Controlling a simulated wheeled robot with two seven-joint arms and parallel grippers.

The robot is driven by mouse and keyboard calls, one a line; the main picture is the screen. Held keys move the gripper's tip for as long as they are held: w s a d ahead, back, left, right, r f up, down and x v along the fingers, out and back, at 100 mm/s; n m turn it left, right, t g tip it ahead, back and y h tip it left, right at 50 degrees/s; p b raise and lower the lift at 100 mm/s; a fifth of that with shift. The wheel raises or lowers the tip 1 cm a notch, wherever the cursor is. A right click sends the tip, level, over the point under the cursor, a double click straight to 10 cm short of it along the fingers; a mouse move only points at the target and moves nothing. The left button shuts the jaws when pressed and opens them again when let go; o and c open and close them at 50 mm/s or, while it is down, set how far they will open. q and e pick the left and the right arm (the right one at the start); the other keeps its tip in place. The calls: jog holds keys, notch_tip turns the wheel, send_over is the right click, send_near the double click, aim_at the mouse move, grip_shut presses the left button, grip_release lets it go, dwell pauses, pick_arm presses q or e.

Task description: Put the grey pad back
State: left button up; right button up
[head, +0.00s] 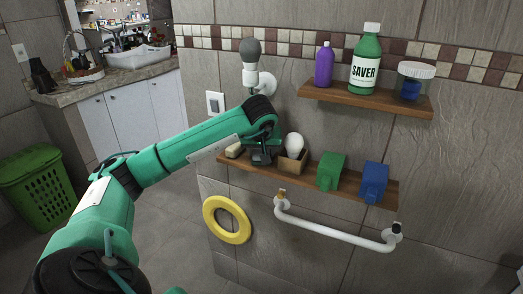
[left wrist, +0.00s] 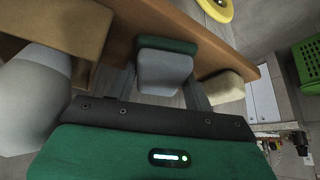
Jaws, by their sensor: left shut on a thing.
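The grey pad (left wrist: 164,72) is a small grey block with a dark green layer along its far side, seen in the left wrist view. My left gripper (left wrist: 163,92) is shut on it, with one finger on each side. In the head view my left gripper (head: 262,157) is at the lower wooden shelf (head: 345,186), between a tan block and a small box. The pad is largely hidden there behind the gripper. I cannot tell whether the pad touches the shelf. My right gripper is not in view.
The tan block (head: 235,150) is close on the left, the wooden box (head: 292,161) with a white bulb (head: 294,143) close on the right. Green (head: 331,171) and blue (head: 373,182) objects stand further right. A yellow ring (head: 227,220) and white rail (head: 330,231) are below.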

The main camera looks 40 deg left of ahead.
aim_at(261, 153)
pick_arm(q)
jog(key=shift+f, duration=0.15)
jog(key=o, duration=0.9)
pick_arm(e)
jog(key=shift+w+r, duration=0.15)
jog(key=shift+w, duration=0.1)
pick_arm(q)
jog(key=shift+r, duration=0.25)
jog(key=v, duration=0.2)
jog(key=shift+s+d+r, duration=0.1)
jog(key=shift+d+r, duration=0.05)
jog(key=shift+r, duration=0.25)
jog(key=v, duration=0.9)
jog(key=shift+s, duration=0.1)
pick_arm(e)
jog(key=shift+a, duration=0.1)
